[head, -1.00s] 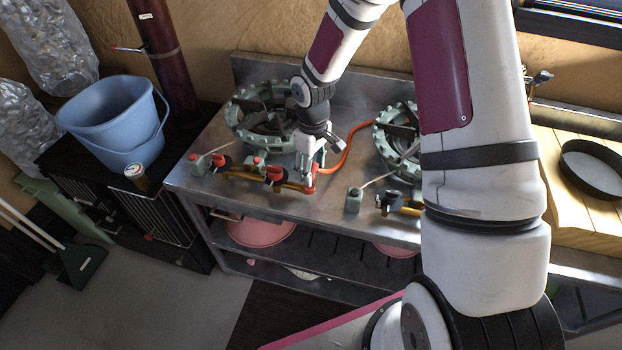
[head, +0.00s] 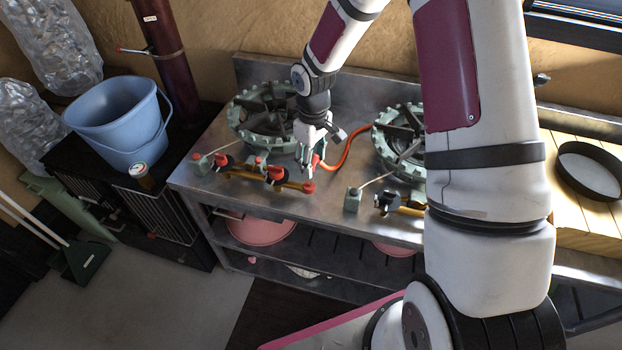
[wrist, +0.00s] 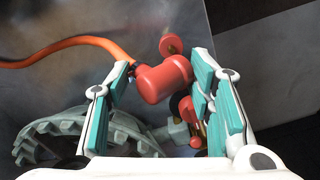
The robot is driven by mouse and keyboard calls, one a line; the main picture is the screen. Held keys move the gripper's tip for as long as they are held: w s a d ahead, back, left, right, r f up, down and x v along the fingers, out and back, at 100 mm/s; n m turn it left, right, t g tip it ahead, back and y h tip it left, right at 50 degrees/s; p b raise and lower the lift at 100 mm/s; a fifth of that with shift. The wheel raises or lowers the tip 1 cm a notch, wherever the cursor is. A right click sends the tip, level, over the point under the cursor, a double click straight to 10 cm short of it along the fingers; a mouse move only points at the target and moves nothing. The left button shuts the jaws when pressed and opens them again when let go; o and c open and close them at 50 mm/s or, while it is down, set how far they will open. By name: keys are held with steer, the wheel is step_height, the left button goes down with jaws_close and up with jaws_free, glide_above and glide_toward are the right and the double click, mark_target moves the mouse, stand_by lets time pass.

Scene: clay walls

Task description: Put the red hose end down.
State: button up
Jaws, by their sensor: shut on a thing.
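The red hose end (wrist: 163,80) is a red cylinder between the fingers of my gripper (wrist: 160,74) in the wrist view. My gripper (head: 311,168) is shut on it, above the left burner's front edge in the head view. A bit of the red hose end (head: 316,160) shows beside the fingers there. The orange hose (head: 346,147) curves from it toward the back right, between the burners. The brass pipe (head: 262,179) with red knobs lies in front of the left burner. Its red right end (head: 308,187) is just below the fingers; the gap cannot be judged.
The left green burner (head: 240,120) and right green burner (head: 383,140) stand on the steel table (head: 330,205). Bare steel lies at the front between them, with a small green block (head: 352,200). A blue bucket (head: 118,125) stands at left, a black pan (head: 590,170) at right.

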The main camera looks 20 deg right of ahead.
steer(key=w+d+m+b, duration=0.3)
steer(key=d+m, duration=0.2)
steer(key=d, duration=0.3)
glide_above(336, 178)
step_height(336, 178, down, 6)
steer(key=shift+r, duration=0.25)
steer(key=shift+f+p, duration=0.3)
steer(key=shift+f, duration=1.9)
steer(key=shift+s+f+b, duration=0.15)
steer(key=shift+f+b, duration=0.2)
steer(key=shift+f, duration=0.25)
steer(key=o, duration=1.5)
steer(key=shift+d+f, duration=0.1)
steer(key=shift+o, duration=0.2)
